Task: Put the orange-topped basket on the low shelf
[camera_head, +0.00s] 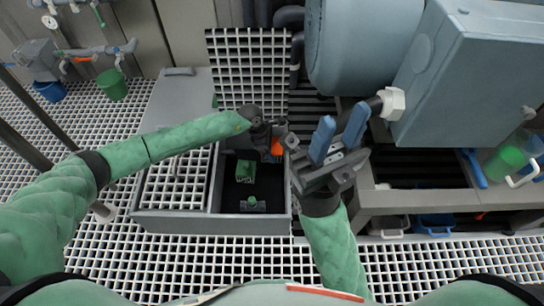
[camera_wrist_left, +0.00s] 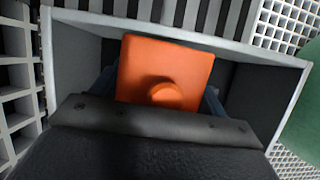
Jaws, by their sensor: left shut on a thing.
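The orange-topped basket (camera_head: 277,148) is held by my left gripper (camera_head: 272,136) over the right compartment of a grey open bin. In the left wrist view its square orange top (camera_wrist_left: 165,65) with a round knob fills the middle, between the blue fingers; its lower part is hidden. My right gripper (camera_head: 338,140) is to the right, its two blue fingers apart, pointing up, with nothing between them. A low shelf (camera_head: 405,199) is at the right, below the grey-blue machine; I cannot tell for certain that it is the one named.
The grey bin (camera_head: 210,225) holds a green block (camera_head: 245,171) and a small green-topped part (camera_head: 252,203). A raised grid lid (camera_head: 247,70) stands behind it. The large tank (camera_head: 362,45) and box (camera_head: 475,75) overhang the right side. A blue bin (camera_head: 433,222) sits low at the right.

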